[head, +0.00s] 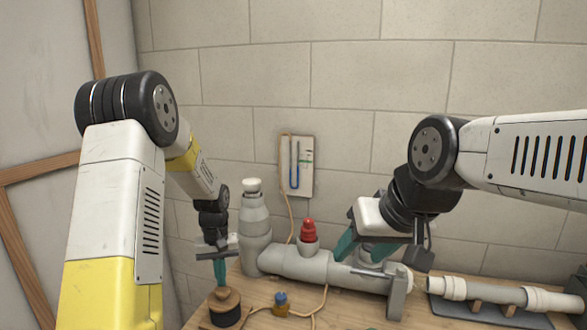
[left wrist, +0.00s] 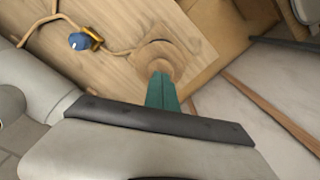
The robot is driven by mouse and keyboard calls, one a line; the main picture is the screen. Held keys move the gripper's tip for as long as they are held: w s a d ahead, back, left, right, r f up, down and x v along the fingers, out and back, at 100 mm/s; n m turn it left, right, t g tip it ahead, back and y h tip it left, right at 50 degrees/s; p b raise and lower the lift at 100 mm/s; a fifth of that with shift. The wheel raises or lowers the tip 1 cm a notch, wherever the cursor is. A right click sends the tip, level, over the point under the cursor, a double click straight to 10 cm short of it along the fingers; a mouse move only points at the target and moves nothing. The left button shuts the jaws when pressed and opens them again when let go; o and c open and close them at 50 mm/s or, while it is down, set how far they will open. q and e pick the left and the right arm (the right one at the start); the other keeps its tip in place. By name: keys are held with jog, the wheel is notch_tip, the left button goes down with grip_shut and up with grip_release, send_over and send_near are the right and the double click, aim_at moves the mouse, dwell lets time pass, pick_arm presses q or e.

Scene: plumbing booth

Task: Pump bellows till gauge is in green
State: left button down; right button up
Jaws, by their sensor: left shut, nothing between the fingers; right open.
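The bellows (head: 224,308), with a round wooden top and dark body, stands at the table's front left. Its wooden top also shows in the left wrist view (left wrist: 157,54). My left gripper (head: 221,284) is shut and empty, pointing down, its teal fingertips at the knob of the bellows top. I cannot tell whether they touch; the fingers also show in the left wrist view (left wrist: 161,82). The gauge (head: 297,166) is a wall panel with a U-shaped tube of blue liquid and a small green mark; the exact level is too small to read. My right gripper (head: 362,250) is open at the grey pipe.
A grey pipe (head: 300,264) with a red plug (head: 308,231) and an upright branch (head: 255,230) lies across the table. A blue-knobbed brass valve (head: 281,303) sits on the tubing right of the bellows.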

aim_at(223, 289)
pick_arm(q)
jog(key=shift+f, duration=1.85)
jog(key=shift+r, duration=1.95)
jog(key=shift+f, duration=0.1)
jog(key=shift+f, duration=1.85)
jog(key=shift+r, duration=1.95)
jog(key=shift+f, duration=0.1)
